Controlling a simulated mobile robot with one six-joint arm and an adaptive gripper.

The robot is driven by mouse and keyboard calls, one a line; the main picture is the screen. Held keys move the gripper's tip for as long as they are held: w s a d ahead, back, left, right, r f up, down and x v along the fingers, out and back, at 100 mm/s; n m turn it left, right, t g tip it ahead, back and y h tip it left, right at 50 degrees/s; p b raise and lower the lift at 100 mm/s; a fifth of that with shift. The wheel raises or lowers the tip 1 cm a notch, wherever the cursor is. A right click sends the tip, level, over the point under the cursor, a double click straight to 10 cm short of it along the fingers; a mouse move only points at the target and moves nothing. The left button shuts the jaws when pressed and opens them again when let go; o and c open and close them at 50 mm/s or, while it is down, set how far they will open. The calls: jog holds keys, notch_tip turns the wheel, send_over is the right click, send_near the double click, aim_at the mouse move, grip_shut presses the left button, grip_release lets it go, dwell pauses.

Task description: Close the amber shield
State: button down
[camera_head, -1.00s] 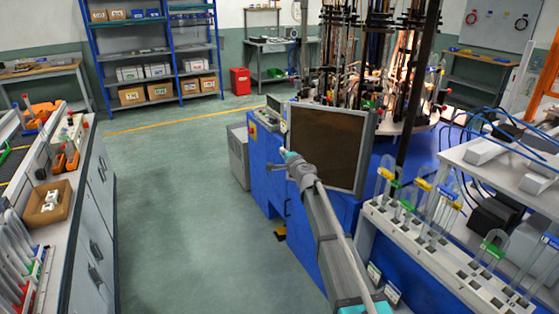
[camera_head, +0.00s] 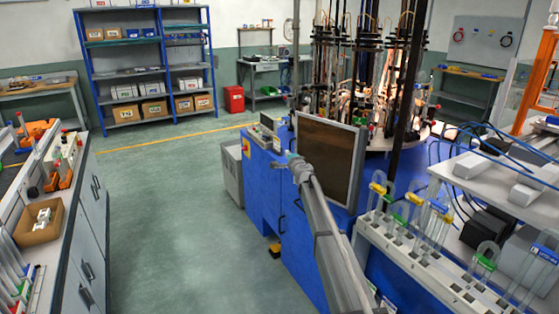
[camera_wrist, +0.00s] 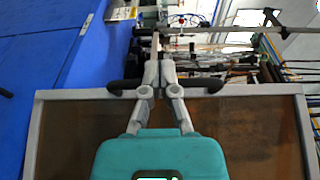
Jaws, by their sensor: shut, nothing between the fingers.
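The amber shield is a brown translucent panel (camera_head: 330,145) in a grey frame, standing at an angle at the front of the blue machine (camera_head: 255,190). In the wrist view the shield (camera_wrist: 245,125) fills the lower half, with a dark handle (camera_wrist: 205,86) near its frame edge. My gripper (camera_head: 293,160) is in front of the shield's lower left part in the head view. In the wrist view my gripper (camera_wrist: 157,40) is shut and empty, its fingers crossing in front of the handle's middle. Whether they touch the handle I cannot tell.
A rack of glass tubes with coloured clips (camera_head: 430,250) stands close on the right. The tall burner carousel (camera_head: 370,80) is behind the shield. A bench with a cardboard box (camera_head: 38,225) is on the left. The floor between (camera_head: 170,220) is clear.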

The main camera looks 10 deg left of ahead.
jog(key=shift+w+d, duration=0.7)
jog(key=shift+w, duration=0.45)
jog(key=shift+w+d, duration=0.65)
jog(key=shift+w, duration=0.55)
jog(key=shift+w+d, duration=0.7)
jog(key=shift+w, duration=0.45)
jog(key=shift+s+a, duration=0.1)
jog(key=s+a, duration=0.8)
jog(key=s, duration=0.3)
jog(key=shift+a, duration=0.2)
jog(key=shift+r, duration=0.1)
